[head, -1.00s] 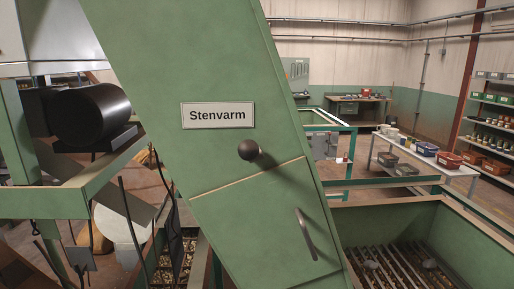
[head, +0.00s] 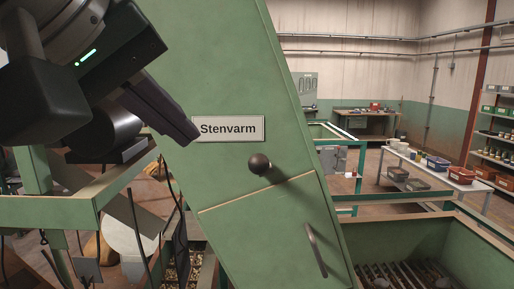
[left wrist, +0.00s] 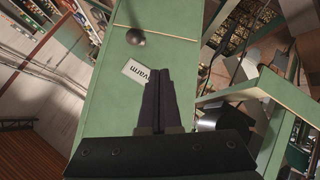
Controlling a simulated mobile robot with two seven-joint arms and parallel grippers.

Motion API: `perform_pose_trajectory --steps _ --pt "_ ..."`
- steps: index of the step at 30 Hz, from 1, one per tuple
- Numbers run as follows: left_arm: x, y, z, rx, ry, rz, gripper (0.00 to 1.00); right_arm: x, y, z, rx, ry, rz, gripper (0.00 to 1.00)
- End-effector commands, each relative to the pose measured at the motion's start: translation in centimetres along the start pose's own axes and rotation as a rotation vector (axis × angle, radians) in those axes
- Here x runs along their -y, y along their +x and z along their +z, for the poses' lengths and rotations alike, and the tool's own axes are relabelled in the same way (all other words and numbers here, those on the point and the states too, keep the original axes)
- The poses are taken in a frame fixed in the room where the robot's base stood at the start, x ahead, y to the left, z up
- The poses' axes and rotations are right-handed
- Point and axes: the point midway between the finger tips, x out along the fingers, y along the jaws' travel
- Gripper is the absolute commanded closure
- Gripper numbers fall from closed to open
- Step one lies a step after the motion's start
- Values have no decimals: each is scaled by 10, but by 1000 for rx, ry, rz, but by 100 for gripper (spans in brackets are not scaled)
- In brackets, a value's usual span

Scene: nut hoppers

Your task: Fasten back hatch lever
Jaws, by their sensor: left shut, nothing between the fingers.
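The green sloping chute carries a hatch (head: 265,230) below a pale seam, with a curved metal handle (head: 316,250) on it. A dark lever with a ball knob (head: 260,164) sticks out just above the seam. It also shows in the left wrist view, as a dark ball (left wrist: 135,37) at the top. My left gripper (head: 190,134) comes in from the upper left, with its shut, empty fingers in front of the chute, left of and above the knob and apart from it. In the left wrist view the fingertips (left wrist: 161,72) point toward the seam. My right gripper is not in view.
A "Stenvarm" label (head: 230,128) sits on the chute, its left end partly covered by my left fingers. Green frame rails and a black motor (head: 100,135) stand at left. A green hopper with a grate (head: 395,272) is at lower right. A white table (head: 432,172) stands farther back.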

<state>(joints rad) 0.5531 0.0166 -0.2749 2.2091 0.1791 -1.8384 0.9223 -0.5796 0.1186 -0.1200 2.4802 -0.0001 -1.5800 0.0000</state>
Motion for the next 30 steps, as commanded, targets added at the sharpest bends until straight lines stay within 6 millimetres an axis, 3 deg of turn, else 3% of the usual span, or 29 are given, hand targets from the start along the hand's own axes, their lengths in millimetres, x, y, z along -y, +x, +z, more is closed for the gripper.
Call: perform_pose_trajectory --steps 3,6,19,23,30 --pt "-22 -10 -16 -28 -40 33 100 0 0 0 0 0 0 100" --pt "-30 -14 -21 -37 -58 46 100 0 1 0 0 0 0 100" --pt "-33 -14 -23 -38 -64 48 100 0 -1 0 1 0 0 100" --pt "-34 -3 -24 -36 -64 45 100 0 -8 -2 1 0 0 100" --pt "-37 42 -27 -35 -64 42 100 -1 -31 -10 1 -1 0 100"
